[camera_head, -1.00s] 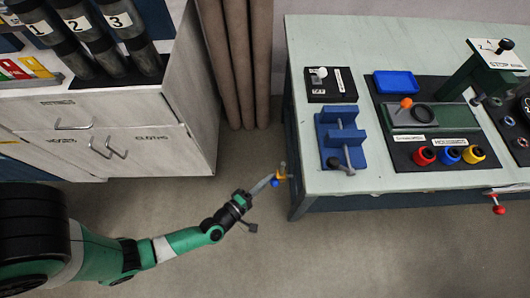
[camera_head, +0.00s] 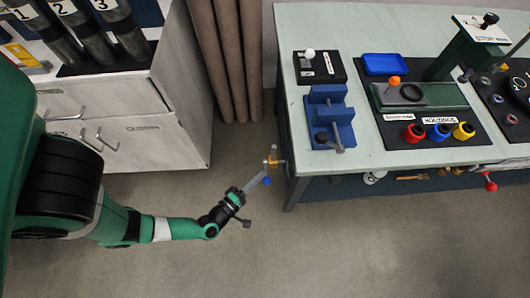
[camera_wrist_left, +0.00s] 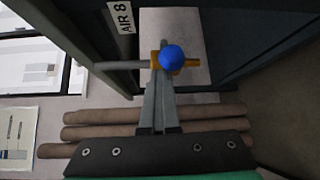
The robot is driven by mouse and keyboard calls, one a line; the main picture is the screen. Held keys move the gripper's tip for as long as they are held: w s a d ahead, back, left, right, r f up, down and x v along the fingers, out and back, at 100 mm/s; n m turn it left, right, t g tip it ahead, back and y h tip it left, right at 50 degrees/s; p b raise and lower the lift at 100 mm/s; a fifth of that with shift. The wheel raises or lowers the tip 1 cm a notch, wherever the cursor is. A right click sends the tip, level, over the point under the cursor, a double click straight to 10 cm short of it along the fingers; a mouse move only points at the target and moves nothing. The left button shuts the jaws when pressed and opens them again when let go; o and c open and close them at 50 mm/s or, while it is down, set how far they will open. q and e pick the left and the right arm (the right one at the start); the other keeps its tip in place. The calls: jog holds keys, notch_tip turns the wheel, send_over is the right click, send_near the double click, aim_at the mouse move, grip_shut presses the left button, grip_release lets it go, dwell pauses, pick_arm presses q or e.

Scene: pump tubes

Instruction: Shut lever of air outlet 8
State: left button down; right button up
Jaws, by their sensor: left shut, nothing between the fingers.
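Air outlet 8 is a small brass valve (camera_head: 272,162) on the left side of the workbench, above the floor. Its lever ends in a blue knob (camera_head: 267,181). In the left wrist view the "AIR 8" label (camera_wrist_left: 122,16) is beside the outlet, and the blue knob (camera_wrist_left: 171,58) covers part of the brass body (camera_wrist_left: 191,63). My left gripper (camera_head: 263,177) is shut and empty, with its fingertips close to the knob and valve. In the wrist view the fingertips (camera_wrist_left: 160,74) end just below the knob; I cannot tell whether they touch it. My right gripper is not in view.
The workbench (camera_head: 375,150) stands to the right, carrying a blue vise (camera_head: 331,112) and a black box. A grey cabinet (camera_head: 160,140) and brown rolls (camera_head: 228,60) stand at the back left. The floor in front of the bench is clear.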

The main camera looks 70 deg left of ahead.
pick_arm(q)
jog(key=shift+s+f+m+b, duration=0.15)
jog(key=shift+f+b, duration=0.1)
jog(key=shift+f, duration=0.15)
jog(key=shift+s+f+m+b, duration=0.15)
jog(key=shift+f+b, duration=0.1)
jog(key=shift+f, duration=0.15)
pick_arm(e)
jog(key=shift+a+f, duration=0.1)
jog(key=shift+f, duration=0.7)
pick_arm(q)
jog(key=shift+w+r+y, duration=0.2)
jog(key=shift+y, duration=0.1)
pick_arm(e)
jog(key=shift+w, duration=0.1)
pick_arm(q)
jog(key=shift+r, duration=0.1)
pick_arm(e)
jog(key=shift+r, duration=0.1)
